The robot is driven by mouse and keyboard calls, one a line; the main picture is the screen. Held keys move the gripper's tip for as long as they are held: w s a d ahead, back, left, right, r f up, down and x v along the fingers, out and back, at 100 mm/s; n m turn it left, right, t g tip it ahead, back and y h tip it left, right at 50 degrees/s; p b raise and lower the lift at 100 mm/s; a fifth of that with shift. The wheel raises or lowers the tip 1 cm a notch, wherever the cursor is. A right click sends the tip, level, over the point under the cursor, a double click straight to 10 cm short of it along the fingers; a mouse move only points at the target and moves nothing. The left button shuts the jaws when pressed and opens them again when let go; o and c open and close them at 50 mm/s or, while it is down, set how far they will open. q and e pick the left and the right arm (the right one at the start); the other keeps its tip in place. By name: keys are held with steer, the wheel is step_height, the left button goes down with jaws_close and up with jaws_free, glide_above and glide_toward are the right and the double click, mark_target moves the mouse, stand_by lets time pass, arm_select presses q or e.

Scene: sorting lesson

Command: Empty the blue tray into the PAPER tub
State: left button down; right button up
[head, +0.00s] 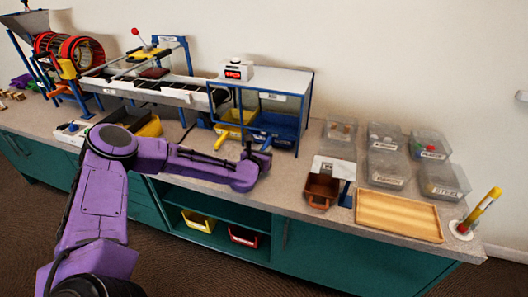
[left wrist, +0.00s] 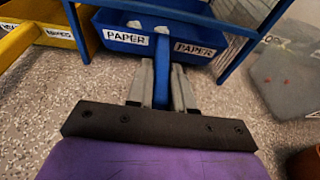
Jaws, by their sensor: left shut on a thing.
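The blue tray (head: 275,129) sits under the blue-framed stand. In the left wrist view the blue tray (left wrist: 112,36) shows two PAPER labels on its front, and its blue handle (left wrist: 161,75) points toward me. My left gripper (head: 258,157) is shut on that handle; in the left wrist view its grey fingers (left wrist: 161,88) lie on both sides of it. White pieces show inside the tray. Several clear tubs stand at the right of the counter, among them one at the back (head: 387,138) and one in front (head: 388,170). I cannot tell which is labelled PAPER. My right gripper is not in view.
A yellow tray (head: 236,130) stands left of the blue one. The stand's legs (head: 302,125) are close on the right. A brown container (head: 322,188), a wooden tray (head: 399,217) and a yellow marker in a holder (head: 482,212) stand toward the right front edge.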

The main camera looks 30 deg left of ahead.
arm_select(q)
steer(key=f+p+v, duration=0.1)
steer(key=f+v, duration=0.1)
steer(key=v, duration=0.8)
steer(key=s+f+p+v, duration=0.1)
steer(key=f+p+v, duration=0.1)
steer(key=v, duration=0.8)
steer(key=shift+s+f, duration=0.2)
steer(key=shift+f, duration=0.2)
steer(key=shift+d, duration=0.1)
step_height(320, 180, up, 6)
steer(key=p, duration=0.5)
